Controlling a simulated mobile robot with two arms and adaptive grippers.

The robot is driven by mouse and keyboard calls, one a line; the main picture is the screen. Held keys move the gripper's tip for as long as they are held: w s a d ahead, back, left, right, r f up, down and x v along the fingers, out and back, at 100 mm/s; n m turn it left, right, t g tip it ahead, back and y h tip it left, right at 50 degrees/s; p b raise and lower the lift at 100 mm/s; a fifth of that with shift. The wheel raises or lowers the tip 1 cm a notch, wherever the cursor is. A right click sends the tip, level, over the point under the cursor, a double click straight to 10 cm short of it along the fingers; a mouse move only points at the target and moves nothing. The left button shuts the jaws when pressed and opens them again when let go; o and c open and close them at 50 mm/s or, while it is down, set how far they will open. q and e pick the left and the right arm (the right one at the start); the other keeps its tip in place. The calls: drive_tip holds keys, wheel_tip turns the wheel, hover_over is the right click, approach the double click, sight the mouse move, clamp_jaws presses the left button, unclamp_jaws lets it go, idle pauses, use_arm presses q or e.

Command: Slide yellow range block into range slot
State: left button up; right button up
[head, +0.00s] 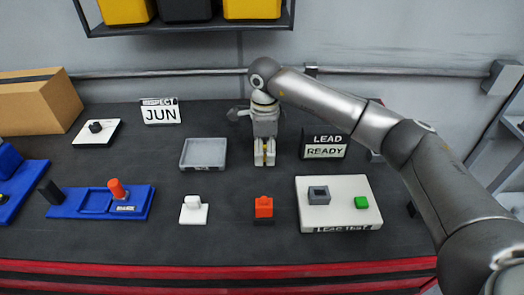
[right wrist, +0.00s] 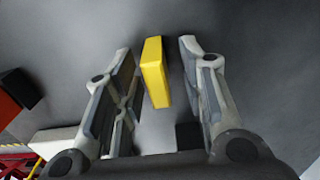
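The yellow range block (right wrist: 154,70) stands between the two fingers of my right gripper (right wrist: 157,85) in the right wrist view. Gaps show on both sides of it, so the fingers are open around it and not closed on it. In the head view my right gripper (head: 264,161) points down at the middle of the table, with a little yellow showing between its fingers. No slot marked as range is readable. A grey block with a square opening (head: 319,195) sits on a white board (head: 340,217) at the right. My left gripper is not in view.
An orange block (head: 264,206) stands in front of my right gripper. A grey tray (head: 203,167) lies left of it, a LEAD READY sign (head: 324,143) right. A blue tray (head: 78,205) with an orange-red peg is farther left. A shelf (head: 188,27) hangs above.

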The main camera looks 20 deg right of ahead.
drive_tip(key=shift+c, duration=1.2)
clamp_jaws()
drive_tip(key=shift+r, duration=0.15)
